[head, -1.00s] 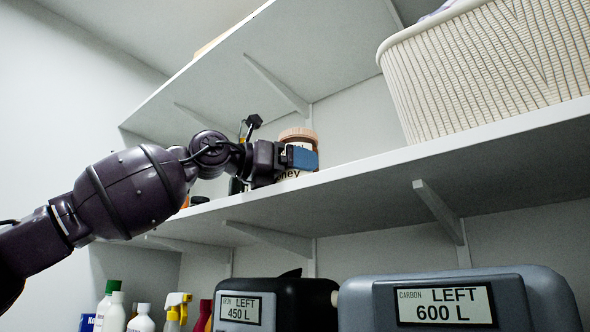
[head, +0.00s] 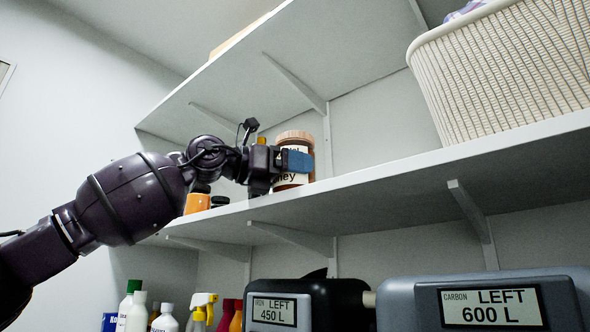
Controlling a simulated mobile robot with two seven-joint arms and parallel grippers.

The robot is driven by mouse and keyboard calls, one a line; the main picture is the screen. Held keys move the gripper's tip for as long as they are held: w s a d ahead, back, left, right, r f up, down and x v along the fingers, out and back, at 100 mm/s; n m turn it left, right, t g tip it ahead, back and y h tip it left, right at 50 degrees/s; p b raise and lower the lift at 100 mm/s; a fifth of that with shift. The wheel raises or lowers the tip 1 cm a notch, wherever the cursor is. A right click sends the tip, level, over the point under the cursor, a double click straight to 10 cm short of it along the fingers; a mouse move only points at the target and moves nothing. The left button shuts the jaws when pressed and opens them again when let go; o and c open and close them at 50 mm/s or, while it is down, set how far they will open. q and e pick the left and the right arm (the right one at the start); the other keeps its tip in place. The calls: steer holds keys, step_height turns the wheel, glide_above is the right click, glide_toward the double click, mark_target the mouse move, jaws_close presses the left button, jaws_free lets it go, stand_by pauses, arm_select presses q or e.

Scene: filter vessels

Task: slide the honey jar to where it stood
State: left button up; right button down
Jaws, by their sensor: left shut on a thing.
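The honey jar (head: 291,180) has a pinkish-brown lid, a white label and amber-brown contents. It is upright at the front part of the middle shelf (head: 390,176). My left gripper (head: 297,161) is shut on the jar, with a blue finger pad across its label. The gripper and wrist hide part of the jar, so its base is only partly seen. My right gripper is not in view.
A woven basket (head: 505,80) stands on the shelf to the right. An orange jar (head: 197,203) and dark-lidded containers stand left of the gripper. Below are bottles (head: 137,312) and two filter units with displays (head: 490,307). The shelf between jar and basket is clear.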

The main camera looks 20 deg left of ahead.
arm_select(q)
steer(key=shift+a, duration=0.5)
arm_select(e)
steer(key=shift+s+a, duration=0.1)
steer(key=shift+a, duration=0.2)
arm_select(q)
steer(key=o, duration=1.1)
steer(key=b+v, duration=0.2)
steer(key=v, duration=0.8)
steer(key=shift+s+a, duration=0.25)
steer(key=shift+s, duration=0.05)
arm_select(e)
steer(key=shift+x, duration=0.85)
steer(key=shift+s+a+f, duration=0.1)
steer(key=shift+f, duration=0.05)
